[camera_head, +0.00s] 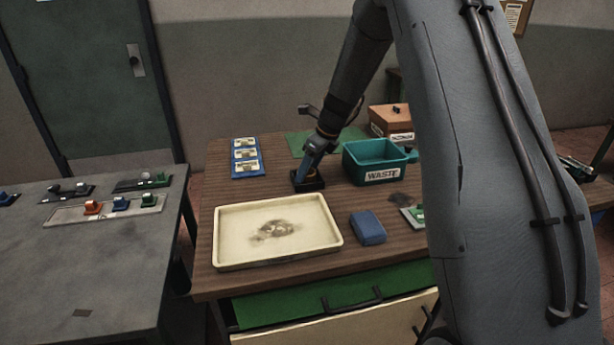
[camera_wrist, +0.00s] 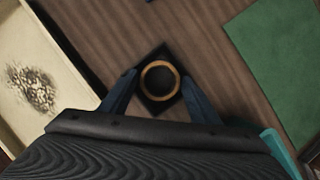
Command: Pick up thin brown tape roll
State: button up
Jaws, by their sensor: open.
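The thin brown tape roll (camera_wrist: 160,65) shows in the wrist view as an upward-facing ring, lying flat on a small black square base (camera_wrist: 149,103). That base also shows in the head view (camera_head: 317,184) on the wooden table, with the roll mostly hidden there by my gripper. My gripper (camera_head: 308,177) points down over the base in the head view. In the wrist view my gripper (camera_wrist: 163,84) is open, with one blue finger on each side of the roll. Nothing is held between the fingers.
A cream tray (camera_head: 230,215) with a dark smudge stands at the front left of the wooden table. A teal bin marked WASTE (camera_head: 362,171) stands right of my gripper. A blue block (camera_head: 367,227), a green mat (camera_head: 300,142) and a blue card board (camera_head: 247,172) lie around.

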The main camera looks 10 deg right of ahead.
jog(key=c, duration=0.8)
jog(key=shift+r+p, duration=0.55)
jog(key=shift+r, duration=6.05)
